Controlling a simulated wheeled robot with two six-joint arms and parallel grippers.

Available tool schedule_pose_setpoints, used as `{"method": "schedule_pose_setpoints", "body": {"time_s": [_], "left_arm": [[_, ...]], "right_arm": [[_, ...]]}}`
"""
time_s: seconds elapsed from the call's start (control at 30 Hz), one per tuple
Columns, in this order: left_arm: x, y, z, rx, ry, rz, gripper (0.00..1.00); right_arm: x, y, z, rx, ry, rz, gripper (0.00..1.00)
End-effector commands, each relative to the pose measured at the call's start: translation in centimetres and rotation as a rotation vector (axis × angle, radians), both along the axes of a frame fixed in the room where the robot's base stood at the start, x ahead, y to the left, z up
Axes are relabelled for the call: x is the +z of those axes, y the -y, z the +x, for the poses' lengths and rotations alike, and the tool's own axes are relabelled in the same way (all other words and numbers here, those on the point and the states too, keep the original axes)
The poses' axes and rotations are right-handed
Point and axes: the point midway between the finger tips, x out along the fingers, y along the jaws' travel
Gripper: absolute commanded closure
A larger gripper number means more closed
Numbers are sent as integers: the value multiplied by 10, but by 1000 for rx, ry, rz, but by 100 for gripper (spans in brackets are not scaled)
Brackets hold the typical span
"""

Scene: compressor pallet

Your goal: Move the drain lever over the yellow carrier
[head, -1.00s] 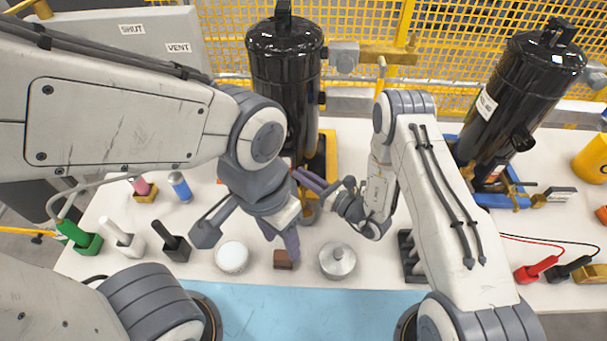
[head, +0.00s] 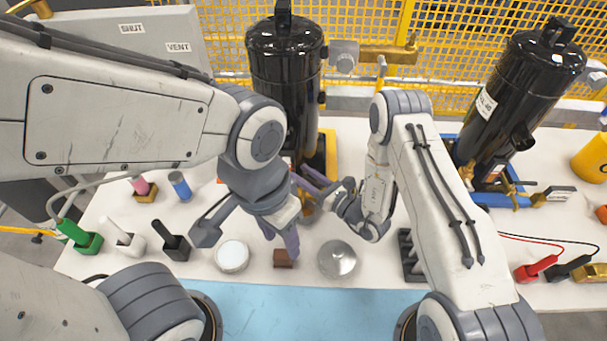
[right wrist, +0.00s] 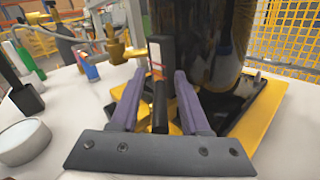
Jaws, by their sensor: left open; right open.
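The yellow carrier (head: 331,150) stands under the left black tank; it also shows in the right wrist view (right wrist: 262,115). In the right wrist view a black upright handle (right wrist: 160,58), apparently the drain lever, stands in front of the carrier and tank. My right gripper (right wrist: 158,95) is open, with its purple fingers on either side of the handle; contact cannot be told. In the head view my right gripper (head: 312,184) is at the tank's foot, and the lever is hidden there. My left gripper (head: 283,238) is open and empty, pointing down above a small brown block (head: 283,259).
A white round tub (head: 232,256) and a shiny metal dish (head: 337,260) flank the brown block. Black, white and green handles (head: 80,236) stand at left. A second black tank (head: 515,100) on a blue carrier (head: 495,200) stands at right. Yellow mesh fencing closes the back.

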Motion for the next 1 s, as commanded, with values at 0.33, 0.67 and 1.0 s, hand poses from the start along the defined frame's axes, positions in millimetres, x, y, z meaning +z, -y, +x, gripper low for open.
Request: {"method": "schedule_pose_setpoints", "body": {"time_s": [0.33,0.67,1.0], "left_arm": [[-12,0,0,0,0,0,50],[-14,0,0,0,0,0,50],[-14,0,0,0,0,0,50]], "right_arm": [[-2,41,-32,-7,-4,3,54],[0,57,-48,-1,0,1,54],[0,56,-47,0,0,1,54]]}}
